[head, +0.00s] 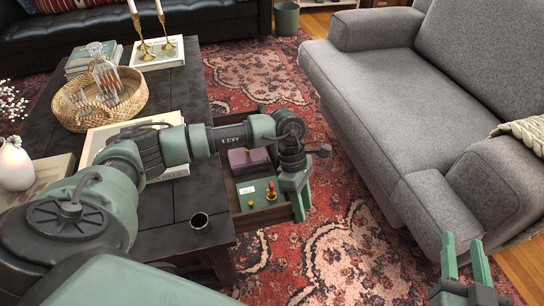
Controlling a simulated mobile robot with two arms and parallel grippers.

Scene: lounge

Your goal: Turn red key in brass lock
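A green box (246,193) with a white label lies in the open drawer (262,218) of the dark table. On its top is a small brass piece (271,197) with a red part (271,186) on it, which looks like the brass lock and red key; they are too small to tell how the key sits. A second small brass piece (250,204) is nearby. My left gripper (299,208) points down just right of the green box, apart from the red part; its finger gap is unclear. My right gripper (464,246) is open and empty at the lower right.
A purple box (249,160) lies behind the green one in the drawer. A grey sofa (390,100) stands right; patterned rug (335,225) lies between.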

